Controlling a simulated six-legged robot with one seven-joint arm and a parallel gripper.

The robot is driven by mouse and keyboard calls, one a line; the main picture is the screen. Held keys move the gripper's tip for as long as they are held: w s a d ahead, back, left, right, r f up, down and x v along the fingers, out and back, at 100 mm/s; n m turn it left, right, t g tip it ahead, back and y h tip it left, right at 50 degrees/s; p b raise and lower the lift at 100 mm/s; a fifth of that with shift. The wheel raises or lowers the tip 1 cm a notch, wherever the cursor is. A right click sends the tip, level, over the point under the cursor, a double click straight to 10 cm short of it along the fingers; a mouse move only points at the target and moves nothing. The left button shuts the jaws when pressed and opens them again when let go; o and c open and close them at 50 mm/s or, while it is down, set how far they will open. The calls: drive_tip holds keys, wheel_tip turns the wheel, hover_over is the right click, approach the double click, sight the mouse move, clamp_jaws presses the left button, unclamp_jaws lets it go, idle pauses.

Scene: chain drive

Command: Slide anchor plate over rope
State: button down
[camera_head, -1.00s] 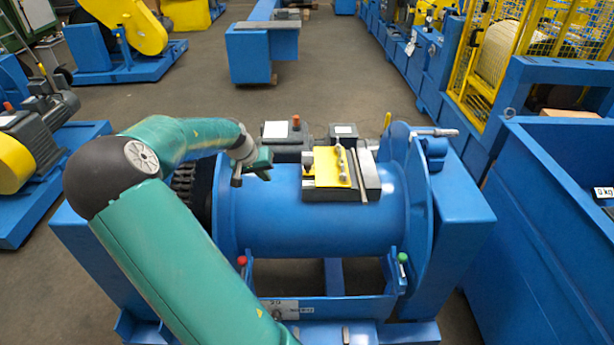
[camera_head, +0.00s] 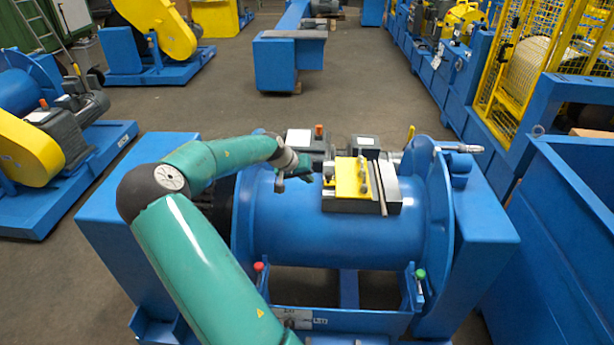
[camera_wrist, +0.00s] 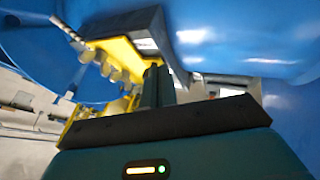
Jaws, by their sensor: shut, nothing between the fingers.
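A blue drum (camera_head: 300,228) lies across the middle of the head view. On top of it sits a dark box with a grey top (camera_head: 389,193), carrying a yellow plate (camera_head: 345,180) with metal bolt-like parts. I cannot tell which piece is the anchor plate. A grey rod-like piece (camera_head: 462,148), perhaps the rope end, sticks out by the drum's right flange. My gripper (camera_head: 303,173) is above the drum, left of the yellow plate and apart from it. In the wrist view my gripper (camera_wrist: 157,82) is shut and empty, and the yellow plate (camera_wrist: 122,52) shows beyond it.
A thin grey rod (camera_head: 380,190) lies along the box. Dark motor-like housings (camera_head: 305,141) stand behind the drum. The blue flange (camera_head: 438,210) rises at the drum's right end, and a large blue bin (camera_head: 560,230) stands further right. The drum's front surface is clear.

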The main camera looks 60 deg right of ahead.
drive_tip(key=x, duration=0.5)
drive_tip(key=shift+s+d+f, duration=0.1)
drive_tip(key=shift+s+f, duration=0.05)
drive_tip(key=shift+f, duration=0.05)
drive_tip(key=s, duration=0.1)
drive_tip(key=s+d, duration=0.1)
drive_tip(key=s, duration=0.1)
drive_tip(key=shift+d+f, duration=0.2)
drive_tip(key=shift+d, duration=0.1)
drive_tip(key=shift+s+d, duration=0.2)
drive_tip(key=shift+s, duration=0.1)
drive_tip(key=shift+s+d, duration=0.1)
drive_tip(key=shift+d, duration=0.1)
